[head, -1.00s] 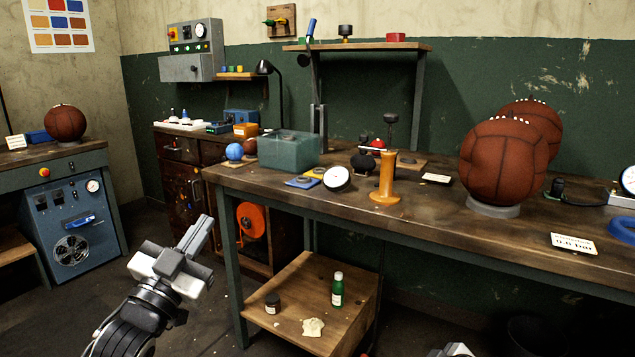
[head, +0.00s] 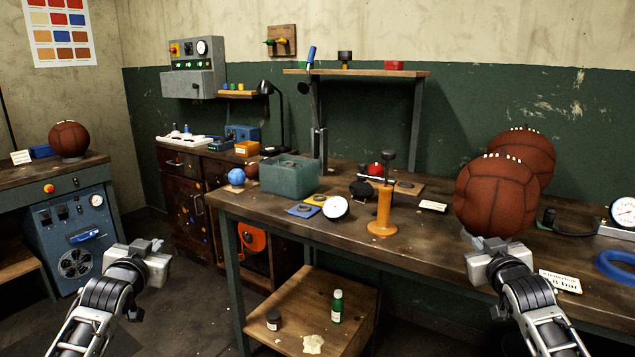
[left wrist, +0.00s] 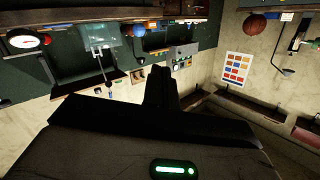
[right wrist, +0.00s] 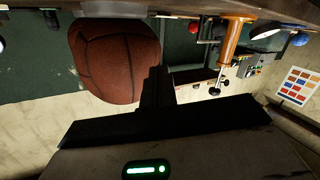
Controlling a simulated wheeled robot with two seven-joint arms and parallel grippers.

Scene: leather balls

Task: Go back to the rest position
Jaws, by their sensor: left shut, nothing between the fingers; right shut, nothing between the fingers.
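My left gripper (head: 152,245) is over the floor, left of the workbench, shut and empty. Its dark closed fingers (left wrist: 161,88) show in the left wrist view. My right gripper (head: 480,241) is at the front of the bench in the head view, just below the near brown leather ball (head: 495,195). It is shut and empty. Its closed fingers (right wrist: 157,88) show in the right wrist view, with the leather ball (right wrist: 115,55) beyond them. I cannot tell how wide the gap to the ball is. The ball's stand is mostly hidden by my right gripper.
A second leather ball (head: 525,150) is behind the near one. The floor between the left cabinet (head: 75,235) and bench is clear.

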